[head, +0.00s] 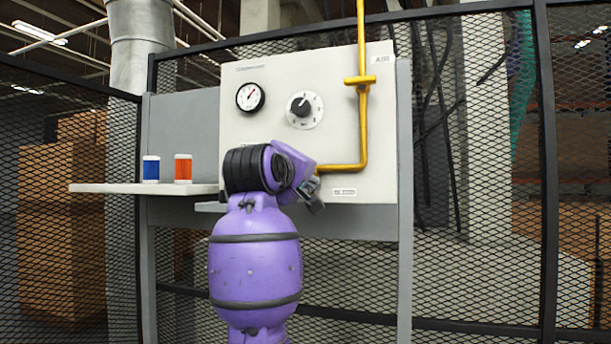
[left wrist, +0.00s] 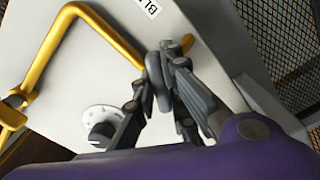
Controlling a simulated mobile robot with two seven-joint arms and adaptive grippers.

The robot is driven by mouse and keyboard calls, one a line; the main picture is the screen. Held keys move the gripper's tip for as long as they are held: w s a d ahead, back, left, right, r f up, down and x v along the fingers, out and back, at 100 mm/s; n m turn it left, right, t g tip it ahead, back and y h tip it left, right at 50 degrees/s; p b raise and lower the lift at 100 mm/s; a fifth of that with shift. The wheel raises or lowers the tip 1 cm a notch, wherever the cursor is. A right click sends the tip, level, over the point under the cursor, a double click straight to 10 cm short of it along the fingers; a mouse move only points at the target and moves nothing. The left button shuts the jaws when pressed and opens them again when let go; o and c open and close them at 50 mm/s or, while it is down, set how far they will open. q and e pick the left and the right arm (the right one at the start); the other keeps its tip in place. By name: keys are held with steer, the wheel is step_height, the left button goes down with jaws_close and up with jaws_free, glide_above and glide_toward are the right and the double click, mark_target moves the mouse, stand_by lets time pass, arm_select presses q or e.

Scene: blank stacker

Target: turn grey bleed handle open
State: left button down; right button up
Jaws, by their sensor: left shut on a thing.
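The grey bleed handle (left wrist: 161,88) is at the end of the yellow pipe (left wrist: 105,22), by the label starting "BL" (left wrist: 147,7) in the left wrist view. My left gripper (left wrist: 162,76) is shut on it, a finger on each side. In the head view, my left gripper (head: 314,198) is at the lower part of the pale panel (head: 250,140), and the purple wrist and gripper hide the handle. How far the handle is turned is hard to tell. My right gripper is in neither view.
The panel carries a pressure gauge (head: 250,97), a black dial knob (head: 301,106) and a yellow cross handle (head: 360,80) on the upright pipe. Blue (head: 151,169) and orange (head: 183,168) jars stand on a white shelf (head: 100,188) at left. Mesh fencing stands behind.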

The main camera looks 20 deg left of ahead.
arm_select(q)
steer(key=m, duration=0.6)
steer(key=shift+m, duration=0.3)
steer(key=m, duration=0.5)
steer(key=shift+m, duration=0.3)
steer(key=c, duration=1.8)
jaws_free()
steer(key=s, duration=1.2)
steer(key=shift+a, duration=0.2)
